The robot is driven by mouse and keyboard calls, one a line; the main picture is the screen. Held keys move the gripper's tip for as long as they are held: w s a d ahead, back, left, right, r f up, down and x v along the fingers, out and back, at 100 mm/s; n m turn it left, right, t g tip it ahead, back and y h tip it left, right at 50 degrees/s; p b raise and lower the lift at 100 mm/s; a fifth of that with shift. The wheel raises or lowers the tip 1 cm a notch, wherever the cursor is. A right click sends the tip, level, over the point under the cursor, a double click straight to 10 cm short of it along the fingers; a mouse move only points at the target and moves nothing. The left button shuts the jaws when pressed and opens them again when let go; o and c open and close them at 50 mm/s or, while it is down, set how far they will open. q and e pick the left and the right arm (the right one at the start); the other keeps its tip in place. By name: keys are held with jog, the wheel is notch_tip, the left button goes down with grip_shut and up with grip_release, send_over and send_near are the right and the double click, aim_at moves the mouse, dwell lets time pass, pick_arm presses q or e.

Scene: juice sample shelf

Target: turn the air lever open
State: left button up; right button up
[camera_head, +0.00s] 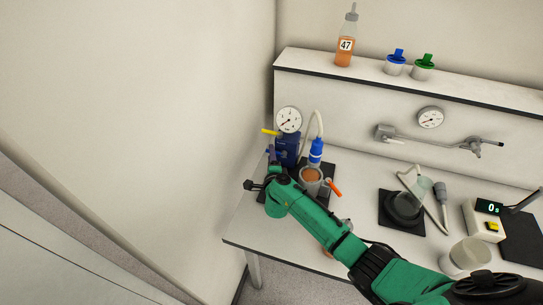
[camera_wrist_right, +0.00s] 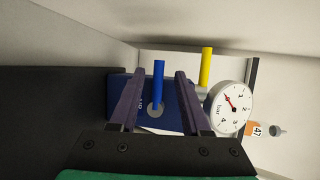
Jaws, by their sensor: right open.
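A dark blue valve box (camera_head: 287,149) stands at the back left of the bench with a round gauge (camera_head: 289,119) on it. A yellow lever (camera_wrist_right: 206,68) sits beside the gauge (camera_wrist_right: 230,107). My right gripper (camera_wrist_right: 157,78) is open, with one finger on each side of the blue lever and a gap on both sides. In the head view the right gripper (camera_head: 271,153) is at the box's front left. My left gripper is out of view.
Right of the box are a blue-capped tube (camera_head: 316,151), a metal cup (camera_head: 311,176) and an orange handle (camera_head: 334,187). Bottle 47 (camera_head: 345,46) is on the shelf (camera_head: 450,88). The wall is close on the left.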

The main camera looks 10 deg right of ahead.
jog(key=shift+w+d+f, duration=0.1)
grip_shut()
dwell(1.2)
